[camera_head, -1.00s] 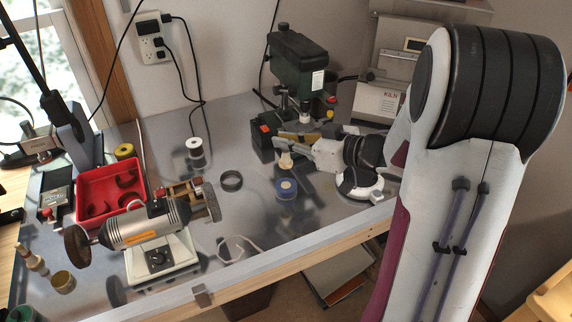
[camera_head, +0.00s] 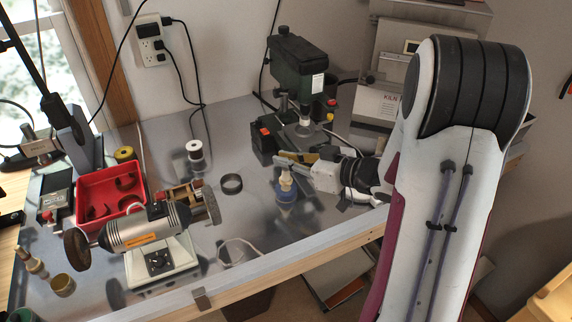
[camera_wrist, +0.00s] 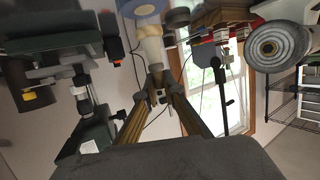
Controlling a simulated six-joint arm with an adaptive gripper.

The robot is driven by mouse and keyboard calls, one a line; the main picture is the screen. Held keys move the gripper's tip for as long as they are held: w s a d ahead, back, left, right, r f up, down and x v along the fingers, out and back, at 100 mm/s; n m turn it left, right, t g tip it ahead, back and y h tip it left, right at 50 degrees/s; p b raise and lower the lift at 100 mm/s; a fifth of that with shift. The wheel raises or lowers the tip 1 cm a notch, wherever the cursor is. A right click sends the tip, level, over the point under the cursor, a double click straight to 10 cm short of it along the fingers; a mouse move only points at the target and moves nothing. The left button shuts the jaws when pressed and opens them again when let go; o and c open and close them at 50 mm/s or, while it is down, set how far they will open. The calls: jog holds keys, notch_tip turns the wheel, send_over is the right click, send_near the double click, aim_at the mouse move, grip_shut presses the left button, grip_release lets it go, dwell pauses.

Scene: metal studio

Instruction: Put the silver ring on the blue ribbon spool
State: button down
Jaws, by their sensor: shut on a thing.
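My gripper (camera_head: 288,166) is shut on a small cream-coloured piece (camera_head: 286,181), directly above or on the blue ribbon spool (camera_head: 287,197). In the wrist view, my fingertips (camera_wrist: 157,80) close at the narrow end of this cream piece (camera_wrist: 151,42), with the blue spool (camera_wrist: 146,9) beyond it at the top edge. The piece hides part of the spool, and I cannot tell whether they touch. I cannot make out a silver ring for certain. A dark grey ring-shaped thing (camera_head: 231,184) lies on the bench, left of the spool.
A green drill press (camera_head: 299,75) stands behind my gripper. A white-thread spool (camera_head: 195,151), a red tray (camera_head: 108,193) and a bench grinder (camera_head: 145,232) are to the left. A pale cord (camera_head: 240,246) lies near the front edge.

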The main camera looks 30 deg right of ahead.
jog(key=shift+f, duration=0.9)
jog(key=shift+f, duration=0.2)
jog(key=c, duration=2.2)
grip_release()
jog(key=shift+o, duration=0.2)
jog(key=shift+r, duration=0.15)
jog(key=shift+s+d+r, duration=0.1)
jog(key=v, duration=1.1)
jog(key=shift+s, duration=0.3)
jog(key=shift+w+d+r, duration=0.1)
jog(key=shift+d, duration=0.1)
